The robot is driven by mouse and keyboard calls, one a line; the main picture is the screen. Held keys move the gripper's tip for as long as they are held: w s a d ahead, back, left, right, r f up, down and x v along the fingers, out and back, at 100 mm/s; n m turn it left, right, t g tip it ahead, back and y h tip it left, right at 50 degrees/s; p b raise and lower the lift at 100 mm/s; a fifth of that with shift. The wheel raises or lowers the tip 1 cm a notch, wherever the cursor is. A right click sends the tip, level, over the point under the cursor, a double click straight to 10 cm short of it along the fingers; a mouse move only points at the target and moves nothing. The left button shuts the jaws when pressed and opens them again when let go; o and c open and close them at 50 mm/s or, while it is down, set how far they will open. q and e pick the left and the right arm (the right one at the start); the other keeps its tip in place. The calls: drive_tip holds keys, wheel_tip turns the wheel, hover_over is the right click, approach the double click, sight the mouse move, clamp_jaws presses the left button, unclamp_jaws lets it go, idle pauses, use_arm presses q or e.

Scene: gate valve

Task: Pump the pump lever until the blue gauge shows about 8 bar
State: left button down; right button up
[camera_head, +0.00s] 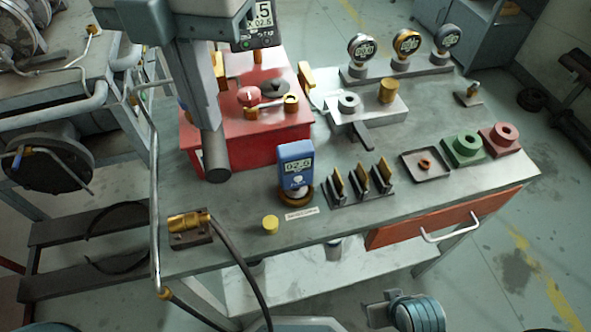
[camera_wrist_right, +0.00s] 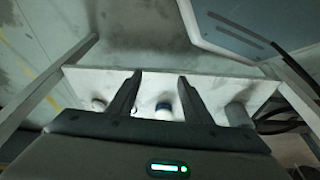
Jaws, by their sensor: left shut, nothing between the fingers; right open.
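The blue gauge (camera_head: 296,165) stands upright in a brass fitting near the table's front; its small display seems to read about 02.0. My left gripper (camera_head: 210,128) reaches down from the top left, shut, in front of the red pump block (camera_head: 245,135). A dark grey cylindrical end, apparently the pump lever's grip (camera_head: 217,160), shows just below its fingertips; I cannot tell whether they touch. The rest of the lever is hidden. My right gripper (camera_wrist_right: 160,78) is open and empty in the right wrist view, with a pale shelf behind its fingers.
A slotted rack (camera_head: 360,185), a tray (camera_head: 427,163), and green (camera_head: 463,149) and red (camera_head: 502,138) blocks stand to the right. Three gauges (camera_head: 405,45) line the back.

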sight(214, 142)
use_arm(q)
drive_tip(key=shift+f, duration=0.35)
drive_tip(key=shift+f+b, duration=0.35)
drive_tip(key=shift+b, duration=0.15)
wheel_tip(214, 142, down, 5)
drive_tip(key=b, duration=0.5)
drive_tip(key=shift+r, duration=0.1)
use_arm(e)
drive_tip(key=w+a+r+t+y, duration=0.2)
drive_tip(key=w+a+t+y, duration=0.1)
drive_tip(key=a, duration=0.4)
drive_tip(key=shift+w+a+t, duration=0.3)
drive_tip(key=shift+w+t, duration=0.4)
drive_tip(key=shift+w, duration=0.05)
drive_tip(key=shift+r, duration=0.1)
use_arm(q)
wheel_tip(214, 142, up, 12)
drive_tip(key=p, duration=0.5)
drive_tip(key=shift+r+p, duration=0.1)
drive_tip(key=shift+p, duration=0.3)
use_arm(e)
wheel_tip(214, 142, up, 6)
drive_tip(key=shift+f, duration=0.15)
